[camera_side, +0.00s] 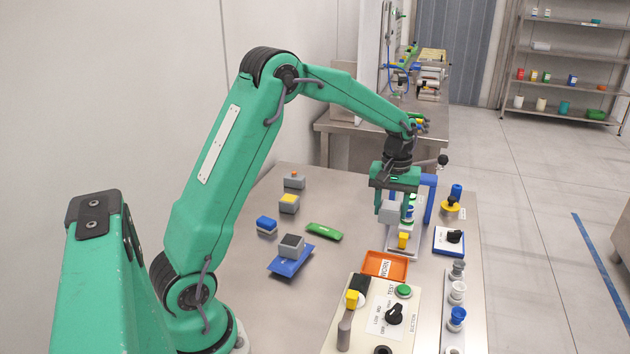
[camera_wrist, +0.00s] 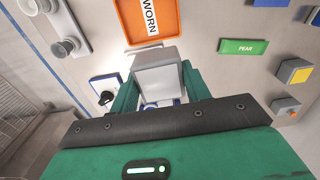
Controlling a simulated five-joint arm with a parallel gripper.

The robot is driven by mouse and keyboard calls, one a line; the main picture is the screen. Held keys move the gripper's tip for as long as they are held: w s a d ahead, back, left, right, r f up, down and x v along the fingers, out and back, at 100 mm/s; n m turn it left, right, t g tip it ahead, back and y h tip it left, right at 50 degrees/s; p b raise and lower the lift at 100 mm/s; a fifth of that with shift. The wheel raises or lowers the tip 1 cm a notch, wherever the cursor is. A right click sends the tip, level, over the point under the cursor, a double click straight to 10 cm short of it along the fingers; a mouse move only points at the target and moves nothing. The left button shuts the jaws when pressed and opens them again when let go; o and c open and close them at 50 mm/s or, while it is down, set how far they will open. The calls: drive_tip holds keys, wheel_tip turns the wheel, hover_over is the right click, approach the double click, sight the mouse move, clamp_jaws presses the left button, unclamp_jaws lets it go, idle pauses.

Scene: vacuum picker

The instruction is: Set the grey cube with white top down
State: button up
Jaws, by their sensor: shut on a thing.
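The grey cube with white top (camera_side: 388,213) is held in my gripper (camera_side: 396,200) above the steel table at the right, in front of the fixture with a blue post (camera_side: 430,200). In the wrist view the cube (camera_wrist: 159,72) sits between the two green fingers of my gripper (camera_wrist: 158,85), which touch its sides. Its white and grey faces are hard to tell apart. The cube's underside and its exact height above the table cannot be told.
An orange tray marked WORN (camera_side: 369,264) lies close to the front. A control panel (camera_side: 372,318) stands nearer. Bare table (camera_side: 245,300) shows front left.

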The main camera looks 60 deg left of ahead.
drive_tip(key=s+d+r+m, duration=0.6)
drive_tip(key=s+d+m, duration=0.1)
drive_tip(key=d+m, duration=0.2)
drive_tip(key=shift+s+d+r, duration=0.2)
drive_tip(key=shift+s+d, duration=0.2)
drive_tip(key=shift+d, duration=0.4)
drive_tip(key=n, duration=0.9)
hover_over(316, 300)
drive_tip(key=shift+f, duration=7)
drive_tip(key=shift+f, duration=0.1)
drive_tip(key=shift+f, duration=2)
